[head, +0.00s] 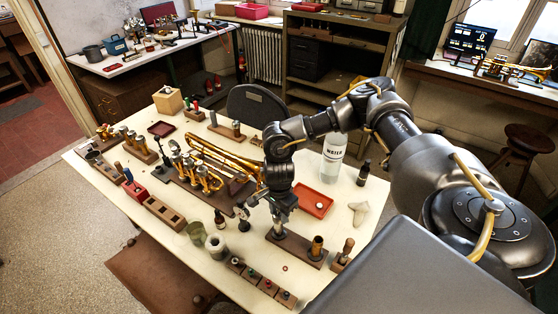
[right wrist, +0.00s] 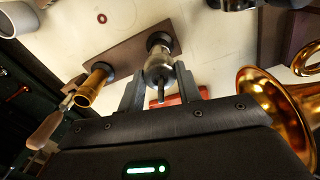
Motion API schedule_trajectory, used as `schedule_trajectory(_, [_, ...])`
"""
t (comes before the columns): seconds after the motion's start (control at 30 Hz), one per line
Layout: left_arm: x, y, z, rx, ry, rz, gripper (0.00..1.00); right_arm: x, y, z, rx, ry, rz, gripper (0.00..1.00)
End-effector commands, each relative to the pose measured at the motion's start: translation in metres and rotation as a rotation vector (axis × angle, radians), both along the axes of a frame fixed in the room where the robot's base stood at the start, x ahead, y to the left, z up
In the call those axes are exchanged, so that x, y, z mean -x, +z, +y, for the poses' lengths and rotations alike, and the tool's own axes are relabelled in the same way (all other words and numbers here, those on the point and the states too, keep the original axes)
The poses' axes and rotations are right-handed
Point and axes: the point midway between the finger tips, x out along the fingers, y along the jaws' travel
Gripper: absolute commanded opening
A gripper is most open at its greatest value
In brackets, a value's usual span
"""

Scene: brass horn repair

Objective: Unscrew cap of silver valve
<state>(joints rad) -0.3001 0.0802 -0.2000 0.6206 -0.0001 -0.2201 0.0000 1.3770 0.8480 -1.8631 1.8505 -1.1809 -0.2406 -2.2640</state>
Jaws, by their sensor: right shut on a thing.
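The silver valve (head: 278,230) stands upright in a dark socket of a wooden block (head: 298,251) near the table's front right. In the right wrist view the silver valve (right wrist: 158,62) is between my right gripper's (right wrist: 160,88) fingers, with a thin stem sticking up from its top. My right gripper (head: 279,212) comes down from above and is shut on the cap end of the valve. The seam between cap and body is too small to make out. A brass valve (head: 316,247) stands in the same block. My left gripper is not in view.
A red tray (head: 312,201) and a water bottle (head: 333,160) stand behind the block. A brass trumpet (head: 222,158) lies to the left. Small bottles and jars (head: 217,246) stand left of the gripper. A small red ring (head: 285,268) lies in front.

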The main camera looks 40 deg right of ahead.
Motion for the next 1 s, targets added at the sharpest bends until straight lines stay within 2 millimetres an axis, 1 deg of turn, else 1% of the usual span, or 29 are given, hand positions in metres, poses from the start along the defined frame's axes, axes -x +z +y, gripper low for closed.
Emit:
schedule_trajectory(0.13, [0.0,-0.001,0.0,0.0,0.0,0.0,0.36,0.0,0.0,0.0,0.0,0.003,0.0,0.07])
schedule_trajectory(0.23, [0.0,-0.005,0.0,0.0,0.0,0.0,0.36,0.0,-0.002,0.0,0.0,0.028,0.0,0.07])
schedule_trajectory(1.0, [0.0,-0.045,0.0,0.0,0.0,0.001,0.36,0.0,-0.002,0.0,0.001,0.376,-0.001,0.07])
